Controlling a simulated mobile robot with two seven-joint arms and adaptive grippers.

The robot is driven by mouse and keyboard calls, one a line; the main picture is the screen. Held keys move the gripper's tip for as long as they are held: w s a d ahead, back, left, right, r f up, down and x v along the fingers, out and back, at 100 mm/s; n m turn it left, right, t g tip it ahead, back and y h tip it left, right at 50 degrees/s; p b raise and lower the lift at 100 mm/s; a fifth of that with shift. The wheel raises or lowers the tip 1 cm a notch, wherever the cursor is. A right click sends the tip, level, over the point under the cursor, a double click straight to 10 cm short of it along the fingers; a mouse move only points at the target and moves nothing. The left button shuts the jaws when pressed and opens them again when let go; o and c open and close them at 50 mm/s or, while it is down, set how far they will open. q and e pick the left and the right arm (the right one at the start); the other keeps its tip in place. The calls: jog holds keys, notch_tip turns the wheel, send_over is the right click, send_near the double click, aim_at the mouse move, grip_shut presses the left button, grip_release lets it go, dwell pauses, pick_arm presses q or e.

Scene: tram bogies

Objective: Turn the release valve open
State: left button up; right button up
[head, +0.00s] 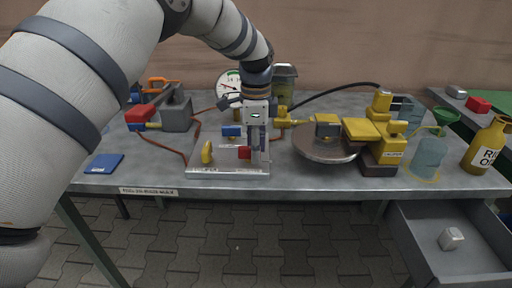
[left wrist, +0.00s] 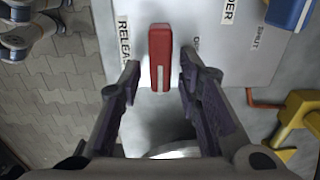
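The release valve's red handle (head: 244,152) is on a light plate (head: 228,171) at the front of the bench. In the left wrist view the red handle (left wrist: 160,57) has a pale stripe and stands beside a label beginning "RELEA". My left gripper (head: 258,158) points down over the plate. In the left wrist view its fingers (left wrist: 160,78) are apart, one on each side of the handle's near end, with gaps showing. I cannot tell their exact height against the handle. My right gripper is out of view.
A blue handle (head: 232,130) and a yellow handle (head: 207,152) are close by on the plate. A gauge (head: 229,84) stands behind. A round disc with yellow parts (head: 325,145) is to the right. A blue pad (head: 104,163) lies left, with clear bench around it.

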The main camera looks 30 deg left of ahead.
pick_arm(q)
grip_shut()
jog(key=shift+n, duration=0.3)
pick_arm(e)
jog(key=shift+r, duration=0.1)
pick_arm(q)
jog(key=n, duration=0.2)
jog(key=shift+w+a+r+n+p, duration=0.1)
jog(key=shift+w+a+n+p, duration=0.1)
jog(key=shift+n+p, duration=0.15)
jog(key=n, duration=0.4)
jog(key=shift+w+a+n, duration=0.2)
jog(key=shift+n, duration=0.05)
jog(key=n, duration=0.5)
jog(key=shift+a+p, duration=0.3)
jog(key=shift+a, duration=0.1)
jog(key=n, duration=0.5)
jog(key=shift+s+a, duration=0.1)
jog(key=shift+a, duration=0.2)
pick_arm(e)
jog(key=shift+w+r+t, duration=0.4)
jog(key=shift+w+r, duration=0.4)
pick_arm(q)
jog(key=shift+n, duration=0.3)
